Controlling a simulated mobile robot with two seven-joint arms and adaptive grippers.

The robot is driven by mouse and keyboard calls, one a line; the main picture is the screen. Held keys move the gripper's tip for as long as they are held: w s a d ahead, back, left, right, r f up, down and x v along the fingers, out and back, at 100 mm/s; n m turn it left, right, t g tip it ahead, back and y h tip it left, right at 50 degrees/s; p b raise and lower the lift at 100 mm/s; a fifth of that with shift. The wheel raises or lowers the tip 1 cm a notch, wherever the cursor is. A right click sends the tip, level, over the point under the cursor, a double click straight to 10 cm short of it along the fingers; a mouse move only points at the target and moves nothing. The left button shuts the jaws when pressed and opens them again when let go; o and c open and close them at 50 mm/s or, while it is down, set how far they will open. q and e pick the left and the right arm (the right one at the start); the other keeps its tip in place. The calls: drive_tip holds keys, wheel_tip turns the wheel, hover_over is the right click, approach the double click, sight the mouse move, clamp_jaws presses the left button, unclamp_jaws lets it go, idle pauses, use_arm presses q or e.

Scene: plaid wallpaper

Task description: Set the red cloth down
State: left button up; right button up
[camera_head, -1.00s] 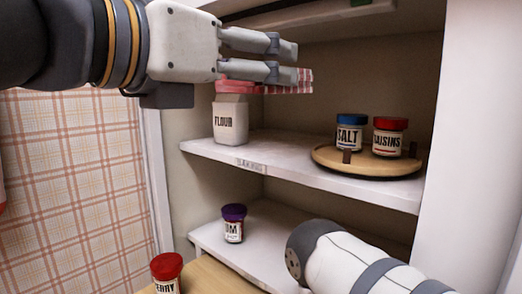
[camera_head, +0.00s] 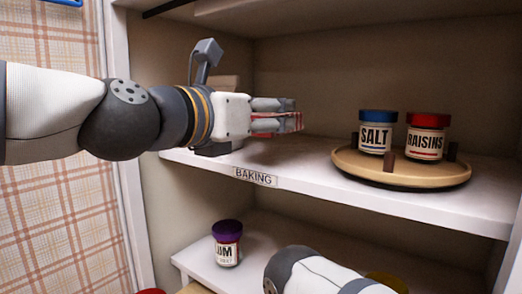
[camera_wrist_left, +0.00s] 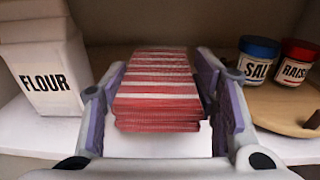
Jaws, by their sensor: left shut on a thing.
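The folded red-and-white striped cloth (camera_wrist_left: 160,88) lies between the purple-padded fingers of my left gripper (camera_wrist_left: 162,105) in the left wrist view. In the head view, my left gripper (camera_head: 297,118) is shut on the cloth, and only a thin strip of the cloth (camera_head: 291,124) shows between the fingers. They are level, just above the upper shelf marked BAKING (camera_head: 300,172). I cannot tell whether the cloth touches the shelf. My right gripper is out of view; only part of the right arm shows at the bottom.
The FLOUR container (camera_wrist_left: 45,75) stands left of the cloth, mostly hidden in the head view. A round wooden tray (camera_head: 400,177) at the right holds the SALT jar (camera_head: 376,134) and the RAISINS jar (camera_head: 426,137). A purple-lidded jar (camera_head: 227,245) stands on the lower shelf.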

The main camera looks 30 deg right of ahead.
sight(266, 163)
use_arm(q)
drive_tip(key=f, duration=0.1)
drive_tip(key=d+f, duration=0.1)
drive_tip(key=f, duration=0.1)
drive_tip(key=w+f, duration=0.1)
drive_tip(key=f, duration=0.1)
drive_tip(key=shift+w+d+b, duration=0.1)
drive_tip(key=shift+d+b, duration=0.1)
drive_tip(key=shift+b, duration=0.1)
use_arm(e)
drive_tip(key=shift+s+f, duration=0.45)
use_arm(q)
drive_tip(key=o, duration=1.1)
drive_tip(key=shift+f, duration=0.15)
drive_tip(key=shift+o, duration=0.2)
